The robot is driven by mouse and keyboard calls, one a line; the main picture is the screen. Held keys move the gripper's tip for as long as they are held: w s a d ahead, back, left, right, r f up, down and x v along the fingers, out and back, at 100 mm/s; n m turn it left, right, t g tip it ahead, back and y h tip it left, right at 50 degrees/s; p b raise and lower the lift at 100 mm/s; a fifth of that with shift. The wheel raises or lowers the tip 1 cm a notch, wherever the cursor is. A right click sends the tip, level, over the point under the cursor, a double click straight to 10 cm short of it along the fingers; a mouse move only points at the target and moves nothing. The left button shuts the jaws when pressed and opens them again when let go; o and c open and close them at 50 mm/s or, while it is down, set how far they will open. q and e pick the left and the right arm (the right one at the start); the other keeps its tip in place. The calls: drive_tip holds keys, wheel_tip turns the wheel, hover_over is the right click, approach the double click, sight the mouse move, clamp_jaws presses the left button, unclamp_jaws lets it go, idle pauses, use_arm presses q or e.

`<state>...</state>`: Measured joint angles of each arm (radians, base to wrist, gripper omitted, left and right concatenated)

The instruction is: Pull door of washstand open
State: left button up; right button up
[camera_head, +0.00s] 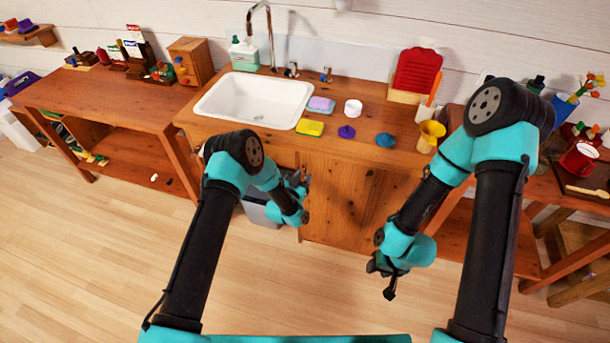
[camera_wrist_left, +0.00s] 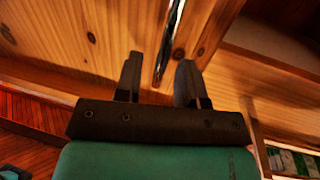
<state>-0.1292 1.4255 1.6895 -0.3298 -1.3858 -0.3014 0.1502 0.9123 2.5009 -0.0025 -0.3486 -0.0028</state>
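The washstand (camera_head: 270,130) stands ahead with a white sink (camera_head: 255,98) in its wooden top. Its wooden door (camera_head: 350,205) is at the front, right of an open bay, and looks shut. My left gripper (camera_head: 304,180) is at the door's upper left edge. In the left wrist view the two fingers (camera_wrist_left: 158,82) are apart, with a slim metal handle (camera_wrist_left: 172,35) running between them. I cannot tell whether either finger touches it.
A grey bin (camera_head: 260,211) stands in the bay beside my left gripper. A yellow sponge (camera_head: 310,127), purple and blue items and a yellow cup (camera_head: 430,134) sit on the top. The wooden floor (camera_head: 300,290) before the door is clear except for my arms.

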use_arm(q)
drive_tip(key=shift+x, duration=0.8)
drive_tip(key=shift+c, duration=0.2)
clamp_jaws()
